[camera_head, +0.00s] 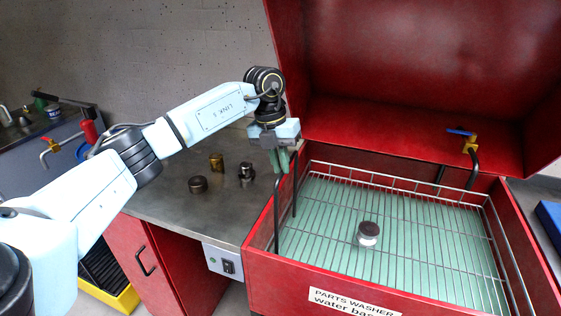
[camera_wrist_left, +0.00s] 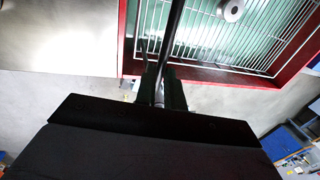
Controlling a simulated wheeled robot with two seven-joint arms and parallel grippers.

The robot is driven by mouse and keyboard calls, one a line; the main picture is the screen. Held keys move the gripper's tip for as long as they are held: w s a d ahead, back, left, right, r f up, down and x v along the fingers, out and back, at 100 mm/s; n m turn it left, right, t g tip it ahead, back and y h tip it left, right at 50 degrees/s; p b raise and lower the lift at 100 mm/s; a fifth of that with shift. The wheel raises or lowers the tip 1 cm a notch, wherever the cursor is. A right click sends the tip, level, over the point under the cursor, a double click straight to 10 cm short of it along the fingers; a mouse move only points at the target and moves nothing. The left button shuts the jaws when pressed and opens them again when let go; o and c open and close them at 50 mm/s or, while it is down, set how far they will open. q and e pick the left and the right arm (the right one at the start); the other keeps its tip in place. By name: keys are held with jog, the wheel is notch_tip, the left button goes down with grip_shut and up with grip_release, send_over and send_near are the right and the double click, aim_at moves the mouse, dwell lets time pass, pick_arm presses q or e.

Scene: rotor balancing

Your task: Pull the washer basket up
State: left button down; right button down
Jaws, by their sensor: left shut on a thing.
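The washer basket (camera_head: 440,233) is a wire grid with a raised wire rim inside the red parts washer (camera_head: 262,262). Greenish liquid or floor shows through its wires. A dark handle (camera_head: 276,215) stands up at the basket's left side. My left gripper (camera_head: 283,160) is at the top of this handle, shut on its bar. In the left wrist view the bar (camera_wrist_left: 174,45) runs between the fingers (camera_wrist_left: 160,90), and the basket (camera_wrist_left: 262,38) lies beyond. A small round part with a dark top (camera_head: 368,232) sits in the basket. My right gripper is not in view.
The washer's red lid (camera_head: 420,80) stands open behind the basket. A yellow valve with a blue lever (camera_head: 468,142) is at its back right. Several small metal parts, including a dark disc (camera_head: 198,184), stand on the grey bench (camera_head: 180,213) to the left. A switch box (camera_head: 222,262) is on the front.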

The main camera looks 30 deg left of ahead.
pick_arm(q)
jog(key=shift+w+r, duration=0.1)
jog(key=shift+r, duration=0.25)
jog(key=c, duration=1.8)
grip_release()
jog(key=o, duration=0.3)
jog(key=shift+f, duration=0.1)
jog(key=a+r, duration=0.1)
jog(key=r, duration=0.7)
jog(key=a+r, duration=0.1)
jog(key=r, duration=0.4)
jog(key=shift+s+a+r, duration=0.1)
jog(key=shift+s+a, duration=0.2)
jog(key=shift+s, duration=0.1)
